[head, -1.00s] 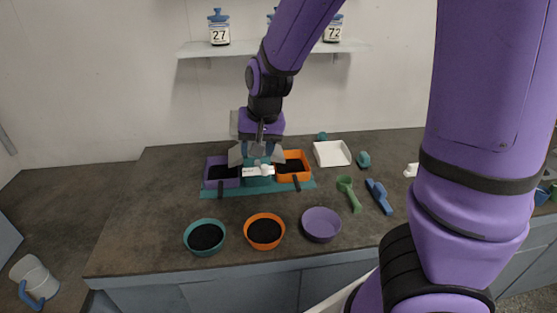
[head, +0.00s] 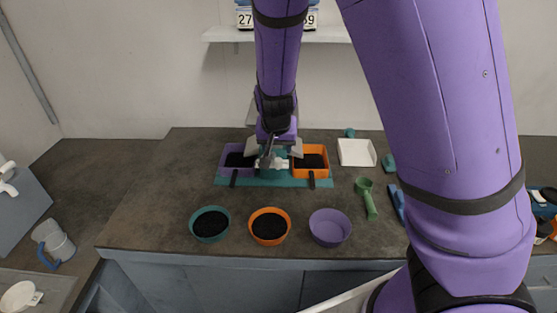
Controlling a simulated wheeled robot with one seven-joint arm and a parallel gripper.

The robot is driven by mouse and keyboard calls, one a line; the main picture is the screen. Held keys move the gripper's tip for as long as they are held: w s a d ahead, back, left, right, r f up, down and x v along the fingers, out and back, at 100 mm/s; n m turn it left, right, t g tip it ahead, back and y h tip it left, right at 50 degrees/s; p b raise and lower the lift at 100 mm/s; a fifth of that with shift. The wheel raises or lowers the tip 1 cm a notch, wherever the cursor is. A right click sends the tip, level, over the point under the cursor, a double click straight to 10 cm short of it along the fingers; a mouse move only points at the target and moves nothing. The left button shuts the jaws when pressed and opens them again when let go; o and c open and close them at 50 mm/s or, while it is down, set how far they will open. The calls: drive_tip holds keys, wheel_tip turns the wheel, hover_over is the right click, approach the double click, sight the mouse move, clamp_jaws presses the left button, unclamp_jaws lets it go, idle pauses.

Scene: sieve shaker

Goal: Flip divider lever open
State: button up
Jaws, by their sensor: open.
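The sieve shaker's teal base (head: 272,182) lies on the counter with a purple bin (head: 228,163) of dark material at left and an orange bin (head: 323,171) of dark material at right. A small white piece (head: 279,164) sits between the bins; I cannot tell if it is the divider lever. My gripper (head: 272,156) points down over the middle of the shaker, its fingers spread apart close to the white piece. Contact cannot be made out. The arm and gripper hide the shaker's back part.
A teal bowl (head: 195,225) and an orange bowl (head: 254,229) hold dark material; a purple bowl (head: 330,238) looks empty. A white tray (head: 357,153), a green scoop (head: 370,200) and a blue tool (head: 397,200) lie right. The counter's left part is clear.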

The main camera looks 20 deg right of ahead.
sight(278, 160)
drive_tip(key=shift+x, duration=3.95)
drive_tip(key=c, duration=0.9)
